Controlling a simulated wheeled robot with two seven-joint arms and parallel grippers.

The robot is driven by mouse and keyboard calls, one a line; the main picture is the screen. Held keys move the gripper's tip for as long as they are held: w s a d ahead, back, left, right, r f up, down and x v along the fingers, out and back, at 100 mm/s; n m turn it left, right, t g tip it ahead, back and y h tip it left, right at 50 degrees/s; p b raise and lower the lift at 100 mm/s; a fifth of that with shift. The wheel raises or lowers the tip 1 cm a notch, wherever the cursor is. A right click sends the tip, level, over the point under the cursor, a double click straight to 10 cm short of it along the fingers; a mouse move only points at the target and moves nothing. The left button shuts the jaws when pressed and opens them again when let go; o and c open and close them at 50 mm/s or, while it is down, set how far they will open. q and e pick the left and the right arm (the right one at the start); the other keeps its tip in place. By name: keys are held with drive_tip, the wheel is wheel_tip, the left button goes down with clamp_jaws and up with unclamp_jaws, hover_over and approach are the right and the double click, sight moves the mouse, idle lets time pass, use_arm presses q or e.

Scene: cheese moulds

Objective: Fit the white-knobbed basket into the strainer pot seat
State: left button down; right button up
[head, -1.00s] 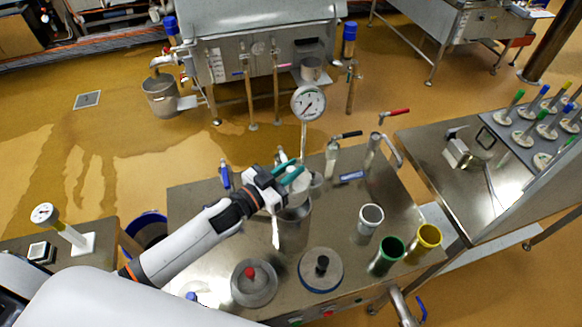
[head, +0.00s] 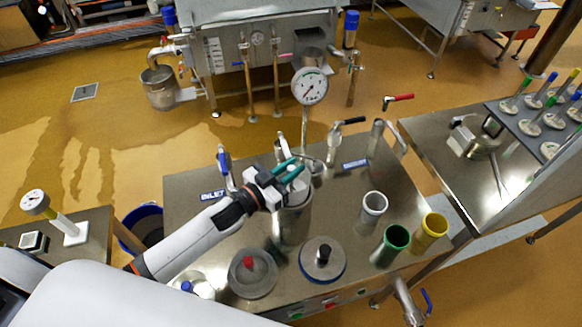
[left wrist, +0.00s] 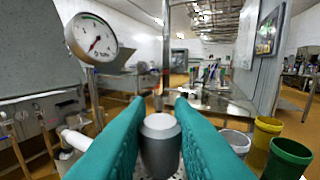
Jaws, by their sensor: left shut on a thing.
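My left gripper (head: 294,171) is over the steel strainer pot (head: 293,222) in the head view. Its teal fingers are shut on the pale knob (left wrist: 160,126) of the basket, which sits between them in the left wrist view. A perforated metal surface (left wrist: 176,172) shows just below the knob. The gripper and wrist hide most of the basket and the pot's mouth in the head view, so I cannot tell how far the basket is inside the pot. My right gripper is not in view.
A dial gauge (head: 310,86) stands on a stem just behind the pot. Lids with a red knob (head: 249,264) and a black knob (head: 323,252) lie in front. White (head: 373,208), green (head: 391,246) and yellow (head: 430,232) cups stand at right. Valves line the back edge.

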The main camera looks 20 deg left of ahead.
sight(290, 187)
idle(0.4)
use_arm(q)
drive_tip(key=shift+p, duration=0.3)
idle(0.6)
drive_tip(key=shift+r, duration=0.1)
drive_tip(key=shift+f+b, duration=0.6)
drive_tip(key=shift+f, duration=0.4)
idle(0.4)
drive_tip(key=shift+f+b, duration=2.05)
drive_tip(key=shift+f, duration=0.55)
drive_tip(key=c, duration=1.5)
unclamp_jaws()
drive_tip(key=o, duration=0.3)
drive_tip(key=shift+s, duration=0.1)
